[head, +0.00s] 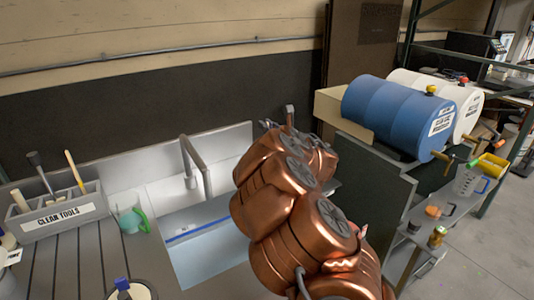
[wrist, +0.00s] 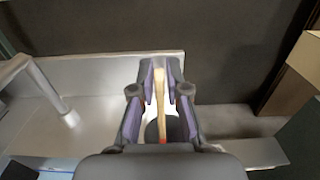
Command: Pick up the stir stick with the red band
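In the wrist view my gripper (wrist: 160,68) has its purple-padded fingers drawn in close on both sides of a thin, pale wooden stir stick (wrist: 159,88). The stick runs lengthwise between the fingers, and a red band (wrist: 162,141) shows at its lower end, close to the palm. The fingers look shut on the stick, though thin pale gaps show lower down. A dark rounded shape lies behind the stick's lower part; I cannot tell what it is. In the head view my copper arm hides the stick and most of the gripper.
A sink (head: 215,240) with a faucet (head: 190,165) lies left of my arm. A grey "CLEAN TOOLS" caddy (head: 55,228) and a cup with a green handle (head: 128,215) stand farther left. Blue (head: 395,112) and white drums stand at right, above a shelf with small containers.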

